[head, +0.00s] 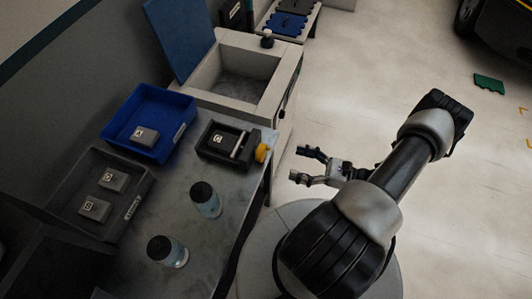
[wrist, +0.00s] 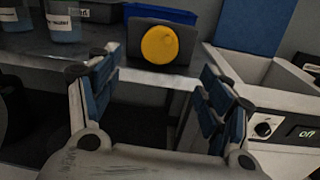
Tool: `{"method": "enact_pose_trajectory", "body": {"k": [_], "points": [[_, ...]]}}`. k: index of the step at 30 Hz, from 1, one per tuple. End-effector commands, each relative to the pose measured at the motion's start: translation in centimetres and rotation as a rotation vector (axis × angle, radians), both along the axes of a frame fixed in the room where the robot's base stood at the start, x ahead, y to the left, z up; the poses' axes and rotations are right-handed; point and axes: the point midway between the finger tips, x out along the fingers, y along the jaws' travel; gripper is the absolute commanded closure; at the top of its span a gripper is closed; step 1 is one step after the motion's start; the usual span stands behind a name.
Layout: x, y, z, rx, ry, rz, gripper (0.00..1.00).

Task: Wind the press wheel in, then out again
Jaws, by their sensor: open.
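The press (head: 226,142) is a dark box on the grey bench, with a block marked C lying in it and a pale bar across it. Its yellow press wheel (head: 262,153) faces the bench's front edge. In the wrist view the yellow wheel (wrist: 160,44) is round and sits on the dark press face (wrist: 137,58), beyond and between my fingers. My gripper (head: 302,164) is open and empty, a short way off the bench edge, apart from the wheel. In the wrist view its two blue-padded fingers (wrist: 158,82) are spread wide.
A blue bin (head: 180,122) and a dark bin (head: 128,227) hold lettered blocks. Two jars, one nearer the press (head: 206,200) and one farther (head: 167,252), stand on the bench. A white machine with an open blue lid (head: 181,38) adjoins the bench. The floor to the right is mostly clear.

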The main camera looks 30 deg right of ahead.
Motion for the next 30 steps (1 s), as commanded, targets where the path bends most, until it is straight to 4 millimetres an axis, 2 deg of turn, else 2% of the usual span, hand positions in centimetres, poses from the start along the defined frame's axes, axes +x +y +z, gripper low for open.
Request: {"method": "enact_pose_trajectory", "body": {"k": [9,15,21,28,30], "points": [[5.2,4.7,-0.1,0.0,0.0,0.006,0.28],[7.4,6.5,0.0,-0.001,-0.001,0.003,0.28],[8.3,7.2,0.0,-0.001,0.0,0.0,0.28],[8.3,7.2,0.0,-0.001,0.0,-0.001,0.28],[8.3,7.2,0.0,-0.001,0.0,-0.001,0.31]]}}
